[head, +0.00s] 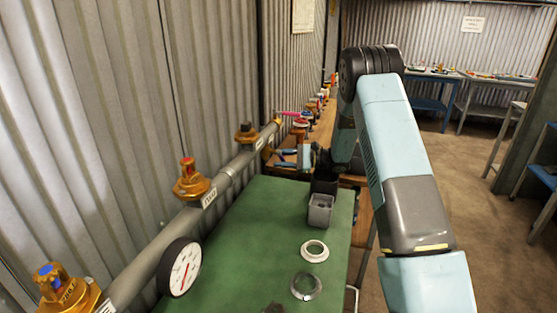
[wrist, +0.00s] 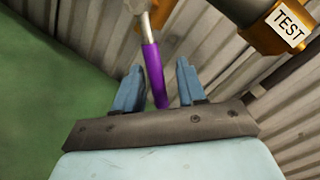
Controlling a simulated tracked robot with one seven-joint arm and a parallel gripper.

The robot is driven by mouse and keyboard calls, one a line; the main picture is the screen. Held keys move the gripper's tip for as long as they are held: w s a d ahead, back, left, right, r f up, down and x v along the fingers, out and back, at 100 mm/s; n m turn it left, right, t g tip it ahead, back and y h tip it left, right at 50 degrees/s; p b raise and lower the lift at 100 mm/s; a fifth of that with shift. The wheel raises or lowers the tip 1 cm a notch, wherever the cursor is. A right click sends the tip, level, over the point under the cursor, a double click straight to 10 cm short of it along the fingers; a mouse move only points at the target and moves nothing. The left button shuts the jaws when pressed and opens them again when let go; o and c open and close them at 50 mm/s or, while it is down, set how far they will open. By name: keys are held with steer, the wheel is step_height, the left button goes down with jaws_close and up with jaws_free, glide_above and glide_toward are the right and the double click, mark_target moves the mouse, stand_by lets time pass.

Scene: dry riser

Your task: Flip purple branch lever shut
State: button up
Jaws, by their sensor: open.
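The purple branch lever (wrist: 153,75) is a thin purple sleeve on a pale metal stem in the wrist view. It passes between the two blue fingers of my gripper (wrist: 158,78), with gaps on both sides; its lower end is hidden behind the gripper body. My gripper is open. In the head view my gripper (head: 284,158) is beside the pipe at the far end of the green table. I cannot make out the purple lever there.
A brass fitting labelled TEST (wrist: 285,25) is close at upper right. A grey pipe (head: 228,178) with brass valves and a gauge (head: 179,267) runs along the corrugated wall. The green table (head: 235,260) holds a grey cup (head: 320,210) and rings. A pink handle (head: 289,114) shows beyond.

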steer(key=shift+c, duration=0.2)
jaws_close()
stand_by(0.3)
steer(key=shift+a+r, duration=0.1)
steer(key=shift+a, duration=0.2)
